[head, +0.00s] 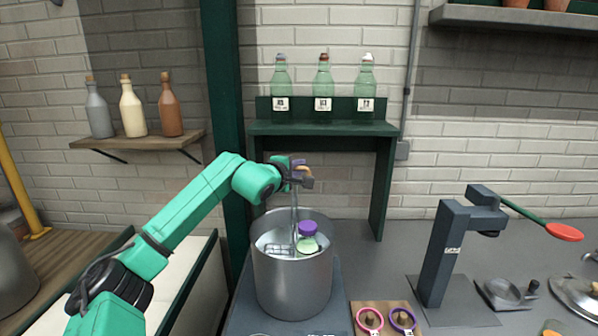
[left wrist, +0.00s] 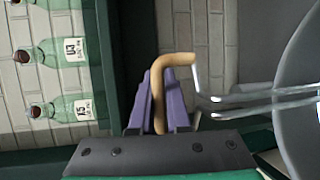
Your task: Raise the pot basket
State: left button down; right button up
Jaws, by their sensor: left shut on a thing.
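A tall grey metal pot (head: 292,285) stands at the centre of the head view. The wire basket (head: 276,250) is inside it, below the rim, with its long thin handle rising above the pot. A small jar with a purple lid (head: 308,229) and pale green contents sits inside the pot, seemingly in the basket. My left gripper (head: 301,172) is above the pot, shut on the basket's handle. In the left wrist view its purple fingers (left wrist: 167,97) close around the tan handle grip (left wrist: 160,90), with wire rods running right toward the pot. My right gripper is not in view.
A green shelf (head: 325,128) with several green bottles stands behind the pot. A wooden shelf (head: 140,141) holds three bottles at left. A dark stand (head: 445,255) with a red-tipped lever is at right. A board with pink and purple rings (head: 386,318) lies in front.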

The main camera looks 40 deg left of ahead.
pick_arm(q)
notch_tip(320, 180, up, 9)
jog(key=p, duration=0.5)
jog(key=shift+r, duration=0.2)
jog(key=c, duration=1.2)
grip_release()
jog(key=shift+f, duration=0.15)
jog(key=shift+o, duration=0.2)
